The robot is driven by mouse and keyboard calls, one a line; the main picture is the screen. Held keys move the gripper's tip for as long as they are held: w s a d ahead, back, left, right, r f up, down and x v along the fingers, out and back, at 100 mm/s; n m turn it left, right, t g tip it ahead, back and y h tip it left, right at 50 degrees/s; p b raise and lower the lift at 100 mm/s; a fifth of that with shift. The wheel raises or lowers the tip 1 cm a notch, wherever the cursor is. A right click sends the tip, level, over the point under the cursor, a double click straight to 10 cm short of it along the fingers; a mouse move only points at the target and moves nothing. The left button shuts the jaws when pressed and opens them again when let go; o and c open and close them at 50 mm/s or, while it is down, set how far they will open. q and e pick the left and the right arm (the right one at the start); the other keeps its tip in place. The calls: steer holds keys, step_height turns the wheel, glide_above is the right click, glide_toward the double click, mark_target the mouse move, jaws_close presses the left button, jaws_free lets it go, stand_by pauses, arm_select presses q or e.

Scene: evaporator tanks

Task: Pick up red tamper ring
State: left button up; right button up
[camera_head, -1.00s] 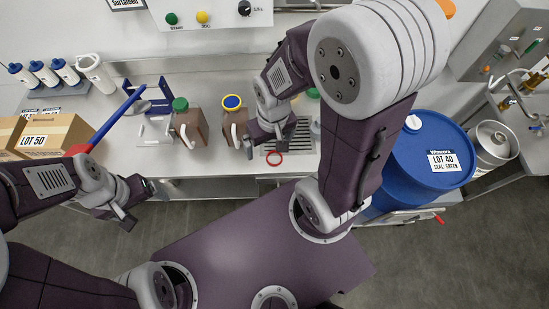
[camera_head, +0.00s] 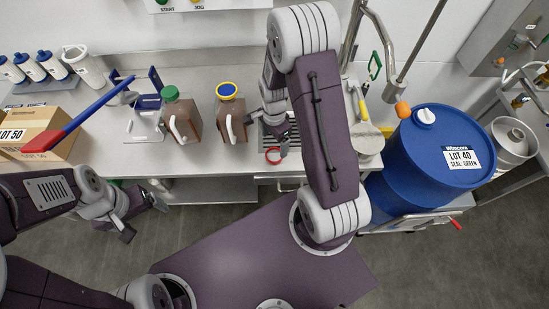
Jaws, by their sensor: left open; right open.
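The red tamper ring (camera_head: 273,162) lies on the steel bench near its front edge, at the front of a dark grate (camera_head: 268,132). My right gripper (camera_head: 267,136) is over the grate, just behind and above the ring, with its fingers apart and nothing between them. One finger comes down close to the ring; I cannot tell whether they touch. My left gripper (camera_head: 143,219) is open and empty, low at the left in front of the bench, well away from the ring.
Brown jugs with a green cap (camera_head: 182,119) and a blue-yellow cap (camera_head: 230,113) stand left of my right gripper. A blue drum (camera_head: 428,160) stands at the right. A box (camera_head: 38,131) marked LOT 50 and a red-blue bar (camera_head: 88,112) are at the left.

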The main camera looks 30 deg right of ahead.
mark_target(275, 156)
steer(key=f, duration=0.3)
steer(key=shift+w+f, duration=0.15)
steer(key=shift+w, duration=0.05)
steer(key=f, duration=0.4)
steer(key=shift+d+f, duration=0.15)
steer(key=shift+d, duration=0.1)
steer(key=shift+w+f, duration=0.15)
steer(key=shift+f, duration=0.3)
steer(key=shift+r, duration=0.1)
steer(key=c, duration=1.4)
